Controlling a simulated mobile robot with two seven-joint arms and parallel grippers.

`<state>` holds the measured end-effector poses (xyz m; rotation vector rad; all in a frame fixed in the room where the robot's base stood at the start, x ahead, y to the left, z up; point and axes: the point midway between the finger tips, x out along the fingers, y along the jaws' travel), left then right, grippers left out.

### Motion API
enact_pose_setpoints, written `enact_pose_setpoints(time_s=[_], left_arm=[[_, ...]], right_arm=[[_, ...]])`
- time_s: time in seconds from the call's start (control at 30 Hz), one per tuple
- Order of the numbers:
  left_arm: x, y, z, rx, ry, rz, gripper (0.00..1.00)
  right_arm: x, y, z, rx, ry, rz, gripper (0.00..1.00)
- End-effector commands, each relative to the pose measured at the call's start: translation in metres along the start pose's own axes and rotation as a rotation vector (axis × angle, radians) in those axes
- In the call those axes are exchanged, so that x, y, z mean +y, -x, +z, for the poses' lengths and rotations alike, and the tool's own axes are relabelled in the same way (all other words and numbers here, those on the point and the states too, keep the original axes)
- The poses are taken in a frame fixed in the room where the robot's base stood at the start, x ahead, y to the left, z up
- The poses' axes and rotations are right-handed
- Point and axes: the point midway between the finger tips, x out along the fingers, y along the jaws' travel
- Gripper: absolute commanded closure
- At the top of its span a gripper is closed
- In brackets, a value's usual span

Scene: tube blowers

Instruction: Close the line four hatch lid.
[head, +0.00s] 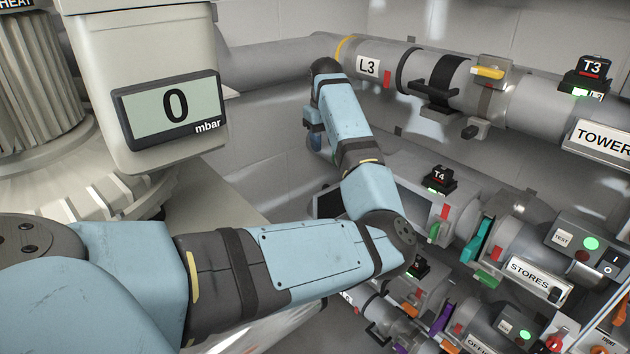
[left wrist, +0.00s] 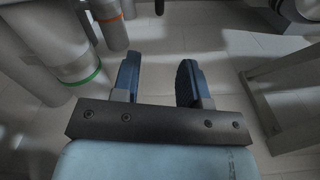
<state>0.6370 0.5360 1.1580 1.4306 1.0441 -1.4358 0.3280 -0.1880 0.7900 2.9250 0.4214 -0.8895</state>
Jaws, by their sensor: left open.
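The line labelled T4 (head: 438,180) runs below the L3 line in the head view, with a STORES plate (head: 535,276) further right. A grey box-like part with a framed face (head: 408,205) sits at its left end, partly behind my arm. I cannot tell whether this is the hatch or how its lid stands. My left gripper (head: 316,136) is mostly hidden behind my raised forearm, left of that part. The left wrist view shows its two blue fingers (left wrist: 158,83) apart, with nothing between them. My right gripper is not in view.
The L3 pipe (head: 368,67) crosses above, with a yellow handle (head: 488,73). A teal strip (head: 478,240) and a purple part (head: 441,317) are on the lower lines. A grey housing reads 0 mbar (head: 172,107). The left wrist view shows a green-ringed pipe (left wrist: 65,50) and tiled floor.

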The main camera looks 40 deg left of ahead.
Motion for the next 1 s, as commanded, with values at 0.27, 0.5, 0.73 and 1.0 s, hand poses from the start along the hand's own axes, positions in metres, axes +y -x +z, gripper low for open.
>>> enact_pose_setpoints(time_s=[0.27, 0.5, 0.73, 1.0], left_arm=[[0.001, -0.023, 0.001, -0.003, -0.002, -0.001, 0.6], [0.0, -0.073, 0.001, -0.003, -0.002, -0.001, 0.6], [0.0, -0.116, 0.001, -0.003, -0.001, 0.0, 0.6], [0.0, -0.137, 0.001, -0.001, -0.001, 0.001, 0.6]], right_arm=[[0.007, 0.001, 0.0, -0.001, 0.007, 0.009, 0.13], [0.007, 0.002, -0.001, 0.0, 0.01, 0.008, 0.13], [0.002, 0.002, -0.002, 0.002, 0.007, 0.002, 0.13], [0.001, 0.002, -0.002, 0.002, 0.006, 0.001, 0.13]])
